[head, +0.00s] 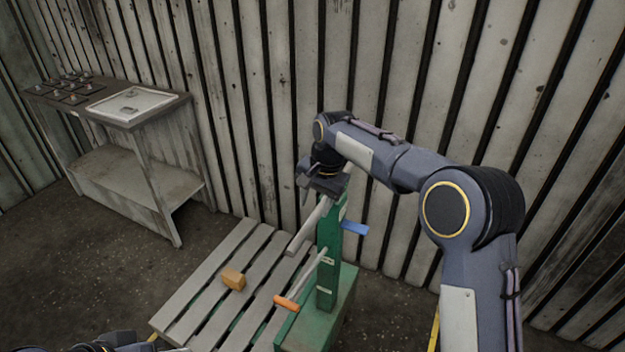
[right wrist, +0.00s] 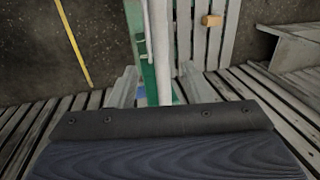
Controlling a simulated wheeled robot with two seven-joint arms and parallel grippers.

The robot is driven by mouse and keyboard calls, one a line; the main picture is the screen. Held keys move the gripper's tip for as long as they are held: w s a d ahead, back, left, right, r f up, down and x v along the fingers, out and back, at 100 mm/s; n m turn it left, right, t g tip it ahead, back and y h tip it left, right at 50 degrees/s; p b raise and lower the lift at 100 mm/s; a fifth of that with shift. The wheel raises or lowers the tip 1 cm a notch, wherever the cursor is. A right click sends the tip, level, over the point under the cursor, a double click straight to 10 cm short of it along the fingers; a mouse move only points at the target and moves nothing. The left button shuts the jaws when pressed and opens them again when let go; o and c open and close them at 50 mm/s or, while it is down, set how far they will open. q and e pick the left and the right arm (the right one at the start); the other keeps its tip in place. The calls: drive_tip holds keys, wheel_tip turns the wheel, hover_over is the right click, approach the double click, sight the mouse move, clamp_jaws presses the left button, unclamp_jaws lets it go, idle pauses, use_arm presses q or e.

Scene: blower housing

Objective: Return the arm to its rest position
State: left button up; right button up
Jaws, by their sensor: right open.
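My right gripper (head: 318,182) is at the top of a green post (head: 329,245) in the head view. In the right wrist view its two fingers stand apart, and the open gripper (right wrist: 160,85) has a pale grey bar (right wrist: 161,50) showing between them. The bar (head: 309,227) slants down to the left from the gripper in the head view. The fingers do not look closed on it; whether they touch it I cannot tell. Only a sliver of my left arm shows at the bottom left, and its gripper is out of view.
The green post carries a blue handle (head: 355,228) and a rod with an orange handle (head: 286,302). A slatted pallet (head: 195,297) holds a small orange-brown block (head: 233,279). A metal bench (head: 113,103) stands at the back left. Corrugated wall panels (head: 260,70) close off the back.

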drive_tip(key=s+d+r+n+t+y, duration=0.1)
drive_tip(key=s+d+r, duration=0.3)
drive_tip(key=s+d, duration=0.3)
drive_tip(key=s+d+r+n+t, duration=0.1)
drive_tip(key=s+d+r, duration=0.4)
drive_tip(key=s+d, duration=0.2)
drive_tip(key=s+d+f+n+t, duration=0.1)
drive_tip(key=s+f, duration=0.2)
drive_tip(key=s, duration=0.8)
drive_tip(key=s+d+f+n+t, duration=0.1)
drive_tip(key=s+d+f, duration=0.1)
drive_tip(key=s, duration=0.9)
drive_tip(key=shift+s+f+t+y, duration=0.15)
drive_tip(key=shift+f+t+y, duration=0.2)
drive_tip(key=shift+f, duration=0.55)
